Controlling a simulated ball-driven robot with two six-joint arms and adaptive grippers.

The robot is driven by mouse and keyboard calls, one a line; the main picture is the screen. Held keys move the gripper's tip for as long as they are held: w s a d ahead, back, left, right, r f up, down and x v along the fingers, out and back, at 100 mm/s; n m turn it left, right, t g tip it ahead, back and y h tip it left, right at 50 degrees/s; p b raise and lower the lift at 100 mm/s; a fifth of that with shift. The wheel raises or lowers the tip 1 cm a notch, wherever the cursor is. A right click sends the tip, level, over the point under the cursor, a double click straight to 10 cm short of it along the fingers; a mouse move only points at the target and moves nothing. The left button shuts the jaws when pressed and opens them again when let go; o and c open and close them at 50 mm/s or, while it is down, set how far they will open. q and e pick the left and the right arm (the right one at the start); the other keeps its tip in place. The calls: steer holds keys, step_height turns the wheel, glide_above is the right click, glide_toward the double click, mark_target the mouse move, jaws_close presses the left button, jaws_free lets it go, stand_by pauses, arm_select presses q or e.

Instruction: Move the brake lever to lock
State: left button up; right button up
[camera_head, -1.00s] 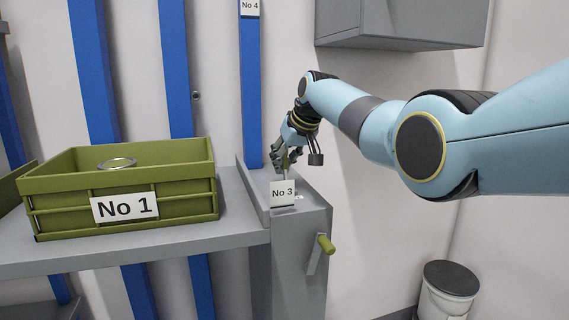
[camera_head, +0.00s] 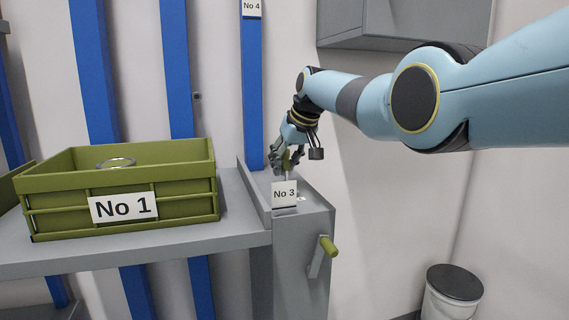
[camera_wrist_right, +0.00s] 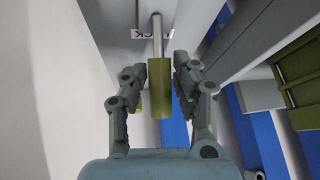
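The brake lever shows in the right wrist view as a green cylindrical handle (camera_wrist_right: 159,90) on a grey rod (camera_wrist_right: 157,37). Part of a white label (camera_wrist_right: 139,33) with letters ending in "CK" lies behind the rod. My right gripper (camera_wrist_right: 161,68) is open, with one finger on each side of the handle and narrow gaps between. In the head view, my right gripper (camera_head: 287,157) is at the top of the grey housing (camera_head: 312,222), behind the "No 3" sign (camera_head: 284,193), and mostly hides the lever. My left gripper is not in view.
A green crate (camera_head: 180,206) marked "No 1", with a metal ring (camera_head: 116,163) inside, stands on the grey shelf (camera_head: 160,243) at left. A green-handled crank (camera_head: 328,246) sticks out of the housing's side. A grey wall box (camera_head: 400,28) hangs above my arm.

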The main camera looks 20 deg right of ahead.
steer(key=shift+o, duration=1.2)
steer(key=shift+s+d+r, duration=0.15)
steer(key=shift+s+r, duration=0.05)
steer(key=shift+r, duration=0.35)
steer(key=v, duration=1)
steer(key=shift+s+r, duration=0.25)
steer(key=shift+r, duration=0.05)
steer(key=shift+d, duration=0.1)
steer(key=shift+f, duration=0.1)
